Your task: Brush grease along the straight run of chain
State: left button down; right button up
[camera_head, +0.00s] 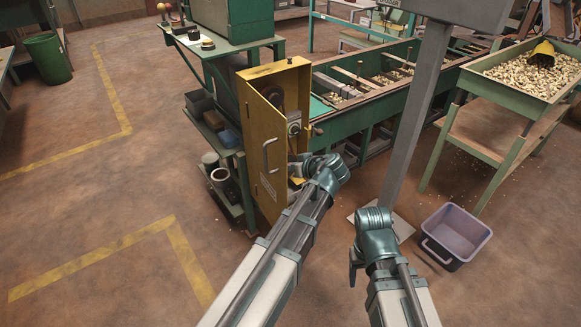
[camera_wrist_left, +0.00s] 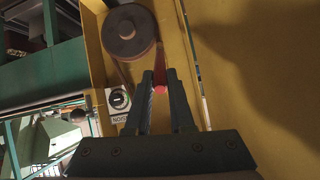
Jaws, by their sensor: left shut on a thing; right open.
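The yellow guard cabinet (camera_head: 268,110) stands with its door open at the end of the green machine. A dark round wheel (camera_wrist_left: 130,32) is inside it, at the top of the left wrist view. A narrow strip runs down from the wheel, but I cannot make out chain links. My left gripper (camera_wrist_left: 160,84) reaches into the cabinet, below the wheel. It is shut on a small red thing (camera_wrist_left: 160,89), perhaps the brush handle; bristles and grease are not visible. My right gripper (camera_head: 356,266) is open and empty, low over the floor, apart from the cabinet.
A purple bin (camera_head: 456,236) is on the floor to the right. A green table with a tray of nuts (camera_head: 520,75) is beyond it.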

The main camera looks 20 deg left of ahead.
pick_arm(q)
jog(key=shift+r+p, duration=1.25)
jog(key=shift+r, duration=0.2)
